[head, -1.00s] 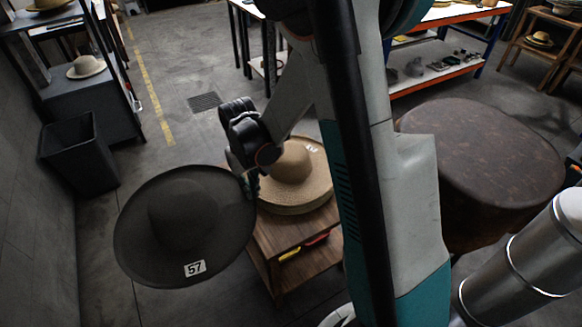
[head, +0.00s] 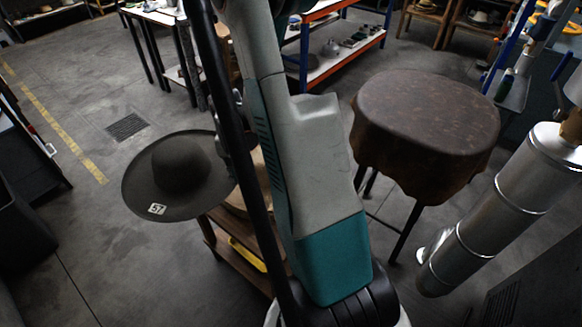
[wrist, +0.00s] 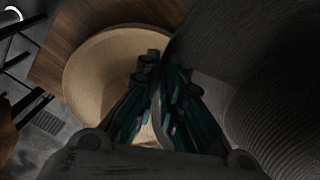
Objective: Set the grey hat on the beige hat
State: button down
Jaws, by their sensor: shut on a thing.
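The beige hat (wrist: 95,60) lies on a wooden stand (wrist: 55,50), below and beyond my fingers. In the head view the beige hat (head: 262,180) is mostly hidden behind my arm. The gripper's fingertips are hidden in the head view.
A round table with a brown leather-like cover (head: 425,115) stands to the right. Silver ducting (head: 490,220) is at the far right. A shelf (head: 325,50) and a white table (head: 160,15) stand behind. Floor left of the grey hat is clear.

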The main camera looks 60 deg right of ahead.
jog(key=s+d+f+m, duration=0.2)
jog(key=s+d+m, duration=0.6)
jog(key=s+d, duration=0.4)
jog(key=shift+f+b, duration=2.55)
jog(key=shift+f, duration=1)
jog(key=shift+f+b, duration=2.1)
jog(key=shift+f, duration=0.2)
jog(key=shift+f+b, duration=0.35)
jog(key=shift+b, duration=0.05)
jog(key=c, duration=1.7)
grip_release()
jog(key=shift+o, duration=0.2)
jog(key=shift+r, duration=0.15)
notch_tip(320, 180, up, 12)
jog(key=shift+a, duration=0.1)
